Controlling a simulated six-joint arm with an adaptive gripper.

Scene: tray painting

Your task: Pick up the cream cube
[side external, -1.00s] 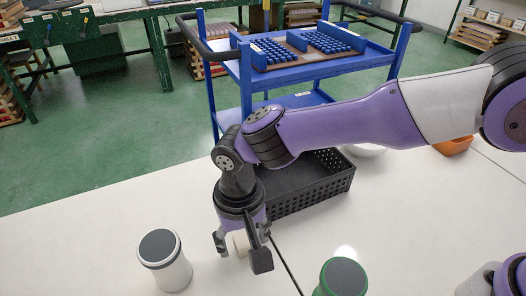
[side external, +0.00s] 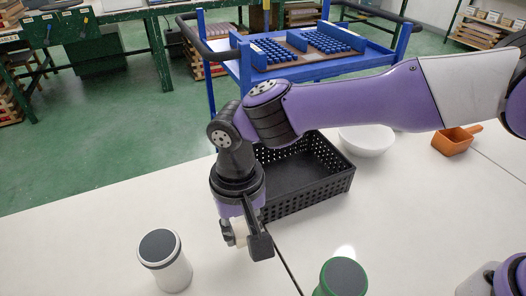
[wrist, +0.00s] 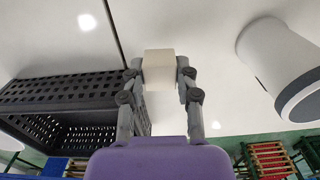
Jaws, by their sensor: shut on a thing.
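The cream cube (side external: 239,232) is between the fingers of my gripper (side external: 243,238) in the side external view, partly hidden by the near finger. In the wrist view the cube (wrist: 159,68) shows at the fingertips, with a finger against each side. My gripper (wrist: 159,75) is shut on it. The cube appears held above the white table, though the exact gap is hard to tell.
A black perforated crate (side external: 310,193) stands just behind and right of my gripper. A white canister with a dark lid (side external: 172,272) is at left, a green-rimmed one (side external: 343,278) at front right. A white bowl (side external: 367,141) and an orange scoop (side external: 452,144) are farther back.

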